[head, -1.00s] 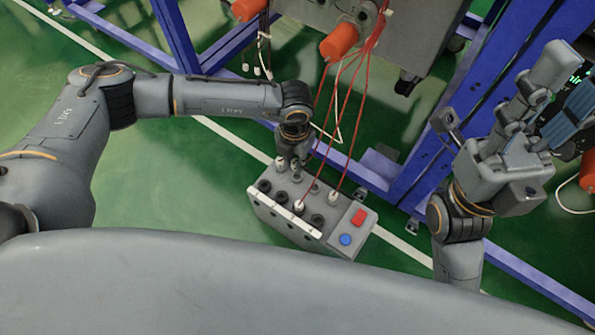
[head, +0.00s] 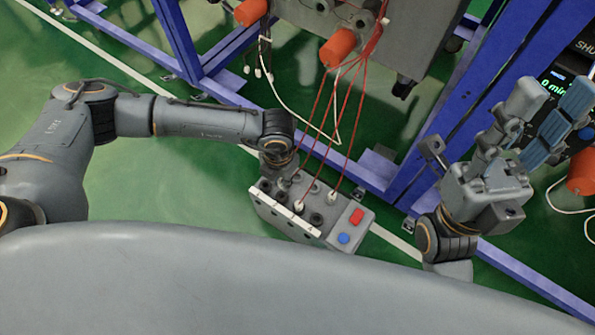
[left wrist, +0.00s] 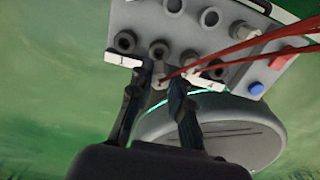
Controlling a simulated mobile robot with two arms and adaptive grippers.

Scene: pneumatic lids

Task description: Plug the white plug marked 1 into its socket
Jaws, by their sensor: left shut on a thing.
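The grey socket box (head: 325,234) has round sockets on top and a white label strip along one side. My left gripper (head: 281,173) points down at its far-left part. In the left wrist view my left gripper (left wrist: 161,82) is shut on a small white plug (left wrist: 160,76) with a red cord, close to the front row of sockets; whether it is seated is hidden. Its number cannot be read. Labels 1 (left wrist: 123,60) and 4 (left wrist: 205,85) show on the strip. Two other white plugs (head: 299,206) (head: 331,196) stand on the box. My right gripper (head: 548,112) is open and empty, right of the box.
Blue frame beams (head: 425,150) stand behind. Green floor lies free to the left.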

